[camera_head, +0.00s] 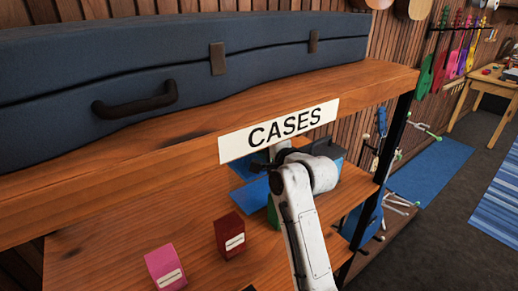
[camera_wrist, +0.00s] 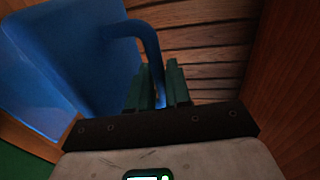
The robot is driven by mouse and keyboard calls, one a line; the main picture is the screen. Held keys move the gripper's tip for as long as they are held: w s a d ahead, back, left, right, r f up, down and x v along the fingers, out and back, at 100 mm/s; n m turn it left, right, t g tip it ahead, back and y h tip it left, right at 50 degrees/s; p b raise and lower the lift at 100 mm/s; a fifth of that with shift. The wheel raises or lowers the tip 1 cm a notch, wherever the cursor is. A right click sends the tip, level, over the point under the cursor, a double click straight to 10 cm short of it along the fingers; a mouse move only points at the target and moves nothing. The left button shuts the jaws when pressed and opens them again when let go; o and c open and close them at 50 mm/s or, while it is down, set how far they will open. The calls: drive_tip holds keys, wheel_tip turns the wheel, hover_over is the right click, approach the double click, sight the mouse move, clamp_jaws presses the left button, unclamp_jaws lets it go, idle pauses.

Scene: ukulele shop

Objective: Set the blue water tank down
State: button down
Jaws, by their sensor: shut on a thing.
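The blue water tank (camera_wrist: 65,55) fills the left of the wrist view. Its curved handle (camera_wrist: 148,45) runs down between the two green fingers of my gripper (camera_wrist: 158,82), which are shut on it. In the head view my white arm reaches under the shelf board with the CASES sign, and my fingers cannot be made out clearly. Blue surfaces (camera_head: 252,191) show left of my wrist there, above the lower wooden shelf. I cannot tell which of them belong to the tank. Whether the tank's underside touches the shelf is hidden.
A dark blue instrument case (camera_head: 190,70) lies on the upper board (camera_head: 385,82). A dark red box (camera_head: 230,236) and a pink box (camera_head: 165,268) stand on the lower shelf (camera_head: 110,235), left of my arm. A black post (camera_head: 394,137) bounds the shelf on the right.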

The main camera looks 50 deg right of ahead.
drive_tip(key=shift+f+b, duration=0.6)
drive_tip(key=shift+f, duration=0.6)
drive_tip(key=c, duration=1.1)
unclamp_jaws()
drive_tip(key=shift+o, duration=0.2)
drive_tip(key=shift+s, duration=0.1)
drive_tip(key=v, duration=1.2)
drive_tip(key=shift+b, duration=0.4)
